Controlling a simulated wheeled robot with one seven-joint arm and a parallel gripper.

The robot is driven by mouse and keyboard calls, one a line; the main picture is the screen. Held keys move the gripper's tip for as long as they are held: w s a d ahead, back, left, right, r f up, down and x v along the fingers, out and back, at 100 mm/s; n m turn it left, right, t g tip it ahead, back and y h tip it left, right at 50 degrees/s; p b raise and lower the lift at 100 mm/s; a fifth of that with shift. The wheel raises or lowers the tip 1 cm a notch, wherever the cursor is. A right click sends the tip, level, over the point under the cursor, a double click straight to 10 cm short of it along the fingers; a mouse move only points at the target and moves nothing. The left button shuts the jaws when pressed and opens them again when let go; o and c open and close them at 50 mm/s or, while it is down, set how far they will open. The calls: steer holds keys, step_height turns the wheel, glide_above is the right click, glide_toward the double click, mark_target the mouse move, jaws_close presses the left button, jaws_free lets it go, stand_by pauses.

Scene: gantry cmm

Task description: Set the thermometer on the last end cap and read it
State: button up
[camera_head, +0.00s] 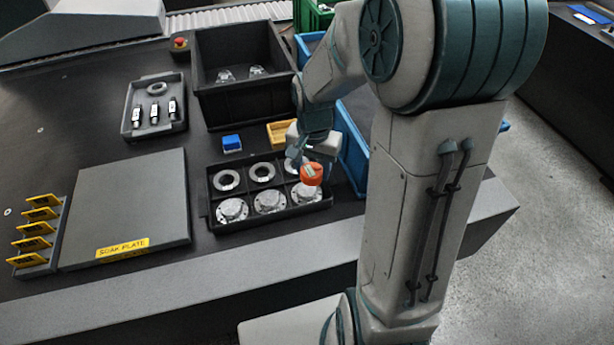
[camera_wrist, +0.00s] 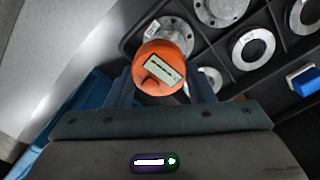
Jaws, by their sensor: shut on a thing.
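The orange thermometer (camera_head: 312,173) is between the fingers of my gripper (camera_head: 300,162), which is shut on it. In the wrist view the thermometer (camera_wrist: 147,84) sits between both fingers (camera_wrist: 161,88), and its pale display faces the camera; the marks on it are too small to read. It is over the right end of the black tray, partly covering the rightmost end cap (camera_head: 306,194), which also shows in the wrist view (camera_wrist: 178,28). I cannot tell whether they touch. Two more silver end caps (camera_head: 270,201) (camera_head: 232,210) lie in the same front row.
Metal rings (camera_head: 227,180) lie in the tray's (camera_head: 262,222) back row. A blue block (camera_head: 231,143) and yellow box (camera_head: 281,132) stand behind it. A blue bin (camera_head: 352,150) is close on the right. The soak plate (camera_head: 130,205) is on the left.

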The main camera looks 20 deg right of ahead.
mark_target(308, 178)
steer(key=shift+w+a+f, duration=0.4)
steer(key=shift+w+f, duration=0.05)
steer(key=shift+w, duration=0.15)
steer(key=shift+f+b, duration=0.3)
steer(key=shift+f, duration=1.7)
steer(key=shift+f, duration=0.1)
steer(key=shift+f, duration=0.15)
steer(key=o, duration=0.8)
